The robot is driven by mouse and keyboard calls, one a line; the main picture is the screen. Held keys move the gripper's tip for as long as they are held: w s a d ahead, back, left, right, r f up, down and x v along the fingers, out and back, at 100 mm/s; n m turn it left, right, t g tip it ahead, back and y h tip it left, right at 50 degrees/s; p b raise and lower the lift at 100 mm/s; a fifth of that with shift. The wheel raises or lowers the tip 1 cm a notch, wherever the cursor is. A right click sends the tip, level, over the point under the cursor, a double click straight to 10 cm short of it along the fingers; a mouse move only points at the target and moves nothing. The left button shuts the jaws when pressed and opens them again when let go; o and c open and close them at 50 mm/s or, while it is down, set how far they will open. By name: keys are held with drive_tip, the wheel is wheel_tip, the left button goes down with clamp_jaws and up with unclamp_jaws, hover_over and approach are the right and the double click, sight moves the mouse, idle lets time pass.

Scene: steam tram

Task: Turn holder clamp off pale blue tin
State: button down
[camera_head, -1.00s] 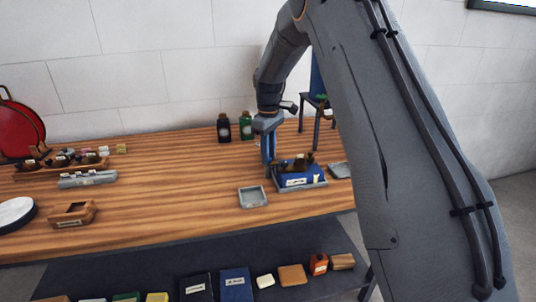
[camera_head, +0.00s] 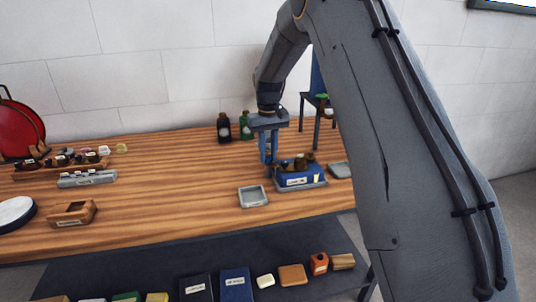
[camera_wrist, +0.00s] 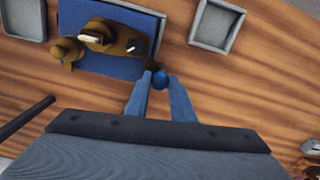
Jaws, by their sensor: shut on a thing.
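A blue holder (camera_head: 299,180) stands on a grey tray near the right end of the wooden bench, with brown rounded parts on top. In the wrist view the blue holder (camera_wrist: 100,63) is at the upper left, with brown parts (camera_wrist: 105,37) across it. My gripper (camera_wrist: 160,78) is shut on a small blue knob (camera_wrist: 160,81) beside the holder's right edge. A dark piece by the knob seems to be part of the holder clamp. In the head view my gripper (camera_head: 270,162) points down at the holder's left side. I cannot make out the pale blue tin clearly.
An empty grey tray (camera_head: 253,197) lies left of the holder, and another (camera_head: 340,170) lies right. Dark (camera_head: 224,128) and green (camera_head: 246,125) bottles stand behind. The middle of the bench is clear. A lower shelf (camera_head: 130,275) carries several small items.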

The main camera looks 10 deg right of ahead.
sight(268, 157)
drive_tip(key=m, duration=0.5)
drive_tip(key=shift+m, duration=0.3)
drive_tip(key=m, duration=0.4)
drive_tip(key=shift+w+a+r+m, duration=0.1)
drive_tip(key=shift+m, duration=0.2)
drive_tip(key=c, duration=1.5)
unclamp_jaws()
drive_tip(key=shift+r+b, duration=1.1)
drive_tip(key=shift+r, duration=2.75)
drive_tip(key=s+f+n, duration=0.3)
drive_tip(key=s, duration=0.8)
drive_tip(key=s+f+n, duration=0.3)
drive_tip(key=s+f, duration=0.1)
drive_tip(key=s, duration=0.8)
drive_tip(key=s+f+n, duration=0.2)
drive_tip(key=s+f, duration=0.1)
drive_tip(key=s, duration=0.9)
drive_tip(key=shift+s+f+n+t, duration=0.2)
drive_tip(key=shift+n+t, duration=0.2)
